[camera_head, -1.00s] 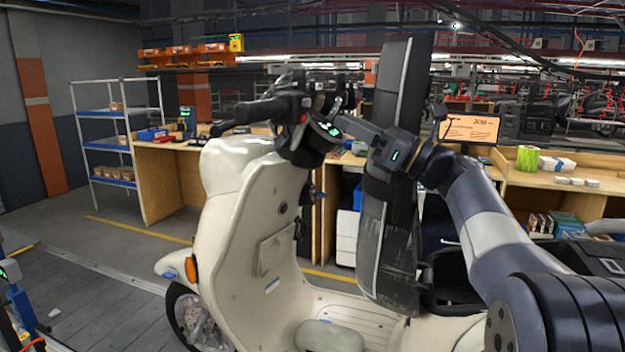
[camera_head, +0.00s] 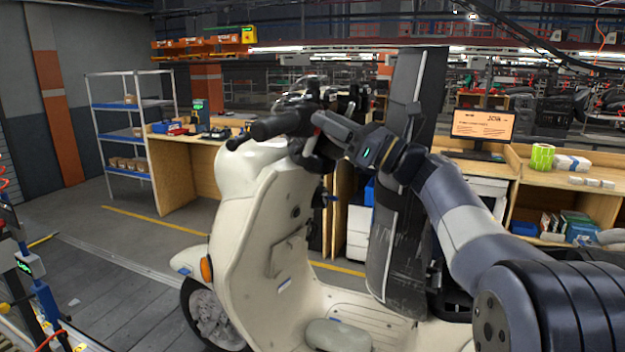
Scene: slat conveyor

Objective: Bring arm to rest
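My arm reaches in from the lower right, with its elbow bent up and its wrist beside the handlebar of a cream scooter. My gripper (camera_head: 324,121) points left at the end of the arm, close to the dark handlebar (camera_head: 284,122). I cannot tell whether it touches the bar. Its fingers are seen from the side against other dark parts, so the gap between them is hidden. No held object shows. The scooter (camera_head: 255,215) stands upright in front of me, its front wheel (camera_head: 212,315) at the lower left.
A tall dark panel (camera_head: 395,260) stands upright behind my wrist. Wooden workbenches (camera_head: 172,178) with a monitor (camera_head: 482,126) line the back. A shelf rack (camera_head: 122,136) stands at the left. Blue-and-black equipment (camera_head: 38,300) is at the left edge. Open floor (camera_head: 110,275) lies left of the scooter.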

